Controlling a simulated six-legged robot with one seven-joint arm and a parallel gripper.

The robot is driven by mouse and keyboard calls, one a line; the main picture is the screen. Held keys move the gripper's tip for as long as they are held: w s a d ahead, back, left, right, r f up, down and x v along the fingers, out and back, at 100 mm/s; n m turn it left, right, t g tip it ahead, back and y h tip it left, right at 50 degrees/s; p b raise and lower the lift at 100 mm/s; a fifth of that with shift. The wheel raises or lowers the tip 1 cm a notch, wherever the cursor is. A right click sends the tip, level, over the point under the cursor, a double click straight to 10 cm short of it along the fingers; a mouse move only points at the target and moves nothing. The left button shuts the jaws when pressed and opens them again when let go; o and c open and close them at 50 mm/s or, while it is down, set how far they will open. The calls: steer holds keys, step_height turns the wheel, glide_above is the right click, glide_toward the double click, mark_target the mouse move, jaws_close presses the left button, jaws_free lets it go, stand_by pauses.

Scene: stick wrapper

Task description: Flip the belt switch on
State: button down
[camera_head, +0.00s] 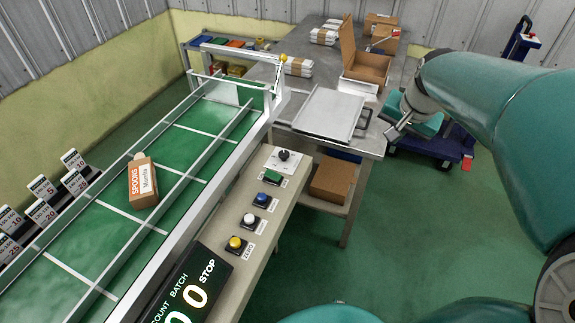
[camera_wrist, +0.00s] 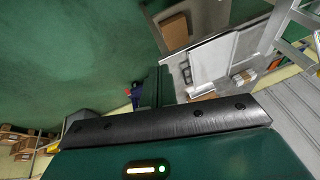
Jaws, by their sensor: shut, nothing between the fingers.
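In the head view, a black rotary knob on a white plate, likely the belt switch (camera_head: 284,155), sits at the far end of the beige control panel (camera_head: 220,229). Its label is too small to read. The display (camera_head: 190,284) at the near end of the panel reads STOP. The green conveyor belt (camera_head: 178,150) runs beside the panel and carries a brown box marked SPOONS (camera_head: 143,184). My gripper (camera_head: 393,133) is to the right of the knob, apart from it, past the metal table's right edge. It looks shut and empty. Its fingertips are not clear in the wrist view.
Several coloured buttons, including a white one (camera_head: 249,219) and a yellow one (camera_head: 236,243), line the panel below the knob. A metal table (camera_head: 375,140) with a white tray (camera_head: 328,112) and an open carton (camera_head: 366,66) stands behind. A blue cart (camera_head: 440,152) stands right. Green floor is free between.

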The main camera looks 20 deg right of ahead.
steer(key=s+a+n, duration=0.4)
steer(key=a+n, duration=0.1)
steer(key=a, duration=0.7)
steer(key=s+a+n+t+y, duration=0.1)
steer(key=s+a+n, duration=0.4)
steer(key=a, duration=0.7)
steer(key=shift+a+r, duration=0.25)
steer(key=shift+r, duration=0.05)
steer(key=shift+w+d, duration=0.1)
